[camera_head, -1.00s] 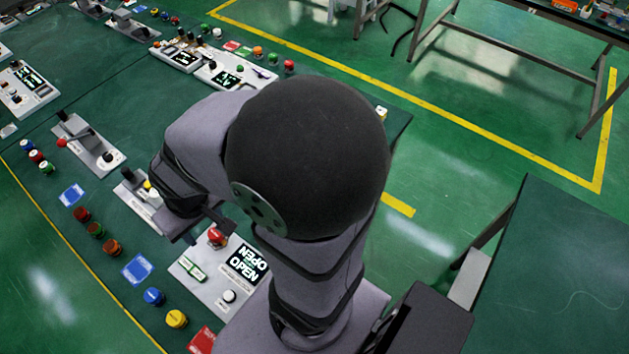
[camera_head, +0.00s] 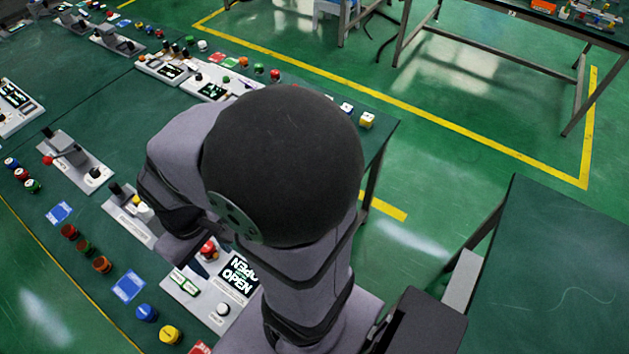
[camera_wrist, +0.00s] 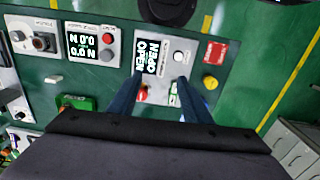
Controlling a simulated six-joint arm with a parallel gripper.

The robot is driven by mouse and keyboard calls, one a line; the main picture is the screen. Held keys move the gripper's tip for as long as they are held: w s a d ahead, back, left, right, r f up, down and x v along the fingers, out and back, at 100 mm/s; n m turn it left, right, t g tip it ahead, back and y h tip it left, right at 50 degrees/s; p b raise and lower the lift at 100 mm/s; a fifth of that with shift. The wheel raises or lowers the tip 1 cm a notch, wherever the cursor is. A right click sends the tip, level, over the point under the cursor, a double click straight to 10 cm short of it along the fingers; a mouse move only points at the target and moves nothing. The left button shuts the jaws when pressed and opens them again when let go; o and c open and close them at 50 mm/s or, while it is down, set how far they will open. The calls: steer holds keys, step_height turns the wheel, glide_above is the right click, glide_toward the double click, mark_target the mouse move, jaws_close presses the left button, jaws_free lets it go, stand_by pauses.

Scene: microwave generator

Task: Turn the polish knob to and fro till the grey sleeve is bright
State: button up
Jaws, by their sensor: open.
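In the wrist view, a small pale panel (camera_wrist: 34,37) at the upper left carries a dark round knob (camera_wrist: 43,42) and a smaller round part beside it. The lettering is too small to read, so I cannot tell whether this is the polish knob. I cannot make out the grey sleeve for sure in either view. My gripper (camera_wrist: 160,80) is open and empty, its two dark blue fingers apart over the panel with the OPEN display (camera_wrist: 151,57). In the head view my arm hides most of my gripper.
The OPEN panel has a red button (camera_wrist: 142,94) and a white knob (camera_wrist: 178,56). A yellow button (camera_wrist: 210,82) and red plate (camera_wrist: 215,53) lie right. A lever panel (camera_head: 75,160) stands left in the head view.

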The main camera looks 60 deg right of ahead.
steer(key=w+d+f+n+b, duration=0.1)
steer(key=w+d+f+b, duration=0.15)
steer(key=d, duration=0.35)
steer(key=w+d+f+n+g+h+b, duration=0.1)
steer(key=w+d+b, duration=0.1)
steer(key=w+d, duration=0.35)
steer(key=w+d+f+n+b, duration=0.1)
steer(key=w+d+f+b, duration=0.1)
steer(key=d, duration=0.6)
steer(key=s+d+f+n+g+h+b, duration=0.1)
steer(key=s+d+f+g+b, duration=0.2)
steer(key=d, duration=0.9)
steer(key=s+d+f+n+b, duration=0.2)
steer(key=s+d+f, duration=0.2)
steer(key=d, duration=0.8)
steer(key=shift+w+p+x, duration=0.1)
steer(key=shift+p+x, duration=0.45)
steer(key=shift+x, duration=1.2)
steer(key=shift+w+p+x, duration=0.15)
steer(key=shift+p+x, duration=0.35)
steer(key=shift+x, duration=1.25)
steer(key=shift+a+f, duration=0.1)
steer(key=shift+a, duration=0.1)
steer(key=c, duration=1.1)
